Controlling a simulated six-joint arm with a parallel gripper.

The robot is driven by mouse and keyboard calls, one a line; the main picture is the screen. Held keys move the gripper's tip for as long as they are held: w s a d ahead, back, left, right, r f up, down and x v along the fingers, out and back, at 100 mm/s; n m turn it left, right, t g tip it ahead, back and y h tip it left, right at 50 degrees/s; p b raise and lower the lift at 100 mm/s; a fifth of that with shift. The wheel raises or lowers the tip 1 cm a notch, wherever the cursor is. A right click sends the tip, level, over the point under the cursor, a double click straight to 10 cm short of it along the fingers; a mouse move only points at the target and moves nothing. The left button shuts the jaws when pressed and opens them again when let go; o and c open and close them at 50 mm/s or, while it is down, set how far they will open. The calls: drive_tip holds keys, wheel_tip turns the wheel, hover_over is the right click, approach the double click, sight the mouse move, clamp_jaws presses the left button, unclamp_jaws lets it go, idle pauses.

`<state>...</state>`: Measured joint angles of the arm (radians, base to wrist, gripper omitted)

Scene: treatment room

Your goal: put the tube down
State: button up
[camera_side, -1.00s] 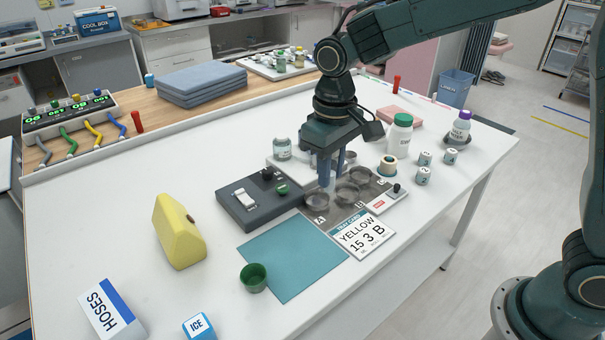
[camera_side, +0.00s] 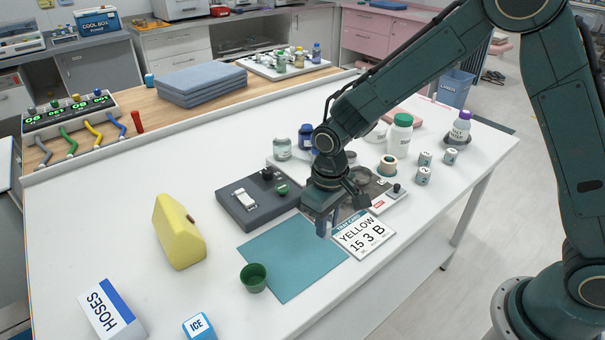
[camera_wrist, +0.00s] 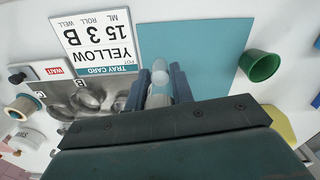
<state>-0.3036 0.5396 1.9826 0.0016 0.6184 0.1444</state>
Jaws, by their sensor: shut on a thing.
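A pale, translucent tube with a rounded tip (camera_wrist: 159,74) stands out between my fingers in the wrist view. My gripper (camera_wrist: 160,88) is shut on it. In the side view my gripper (camera_side: 326,224) points down at the right edge of the teal mat (camera_side: 282,262), beside the tray card (camera_side: 364,235). The tube is not clear in the side view, and I cannot tell its height above the table. The tray with round wells (camera_side: 352,208) lies behind my gripper, partly hidden by my arm. The card reads YELLOW, 15, 3, B.
A dark grey device (camera_side: 240,212) lies left of the wells, and a yellow block (camera_side: 178,232) further left. Jars (camera_side: 402,136) and small labelled pots (camera_side: 423,176) stand at the right. Most of the mat is bare.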

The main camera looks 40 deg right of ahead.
drive_tip(key=shift+f, duration=2.1)
drive_tip(key=shift+f, duration=0.1)
drive_tip(key=o, duration=1)
drive_tip(key=shift+c, duration=0.2)
wheel_tip(320, 180, up, 12)
drive_tip(key=shift+f, duration=0.1)
drive_tip(key=shift+r, duration=0.2)
drive_tip(key=shift+r, duration=0.1)
